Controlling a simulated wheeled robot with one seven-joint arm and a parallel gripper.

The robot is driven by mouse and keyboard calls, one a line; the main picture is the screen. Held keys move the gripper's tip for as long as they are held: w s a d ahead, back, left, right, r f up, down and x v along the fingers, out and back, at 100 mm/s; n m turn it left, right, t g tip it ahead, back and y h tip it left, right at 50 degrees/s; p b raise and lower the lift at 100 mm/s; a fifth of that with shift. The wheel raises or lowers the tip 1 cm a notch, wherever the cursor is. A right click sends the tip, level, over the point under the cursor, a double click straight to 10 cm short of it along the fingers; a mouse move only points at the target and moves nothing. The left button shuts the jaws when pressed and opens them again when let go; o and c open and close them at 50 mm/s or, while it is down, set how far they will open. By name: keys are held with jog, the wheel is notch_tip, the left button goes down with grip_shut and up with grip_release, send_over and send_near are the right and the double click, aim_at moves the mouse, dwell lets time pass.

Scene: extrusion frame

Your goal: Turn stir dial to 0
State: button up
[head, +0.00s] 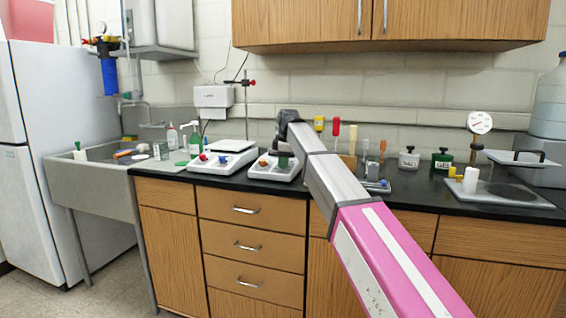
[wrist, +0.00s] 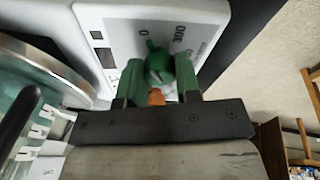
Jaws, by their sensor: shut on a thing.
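A white hotplate-type unit (head: 273,174) stands on the black counter, below the end of my arm in the head view. Its front panel (wrist: 112,30) fills the upper part of the wrist view. A round green dial (wrist: 160,66) with a small pointer tab sits on the panel, with printed figures including 0 and 300 above it. My gripper (wrist: 159,74) has its two green fingers on either side of this dial and is shut on it. An orange knob (wrist: 156,97) shows partly between the fingers, close to the palm. I cannot read which dial is labelled stir.
A second white unit (head: 218,163) with red and blue knobs stands to the left. A sink (head: 95,165) is further left. Bottles (head: 408,158) and a balance-like plate (head: 505,194) stand to the right. Wooden cabinets (head: 390,22) hang above the counter.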

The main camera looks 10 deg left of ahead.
jog(key=o, duration=0.9)
jog(key=shift+r, duration=0.1)
jog(key=v, duration=1)
jog(key=shift+s+r, duration=0.1)
jog(key=shift+r, duration=0.25)
jog(key=shift+s, duration=0.15)
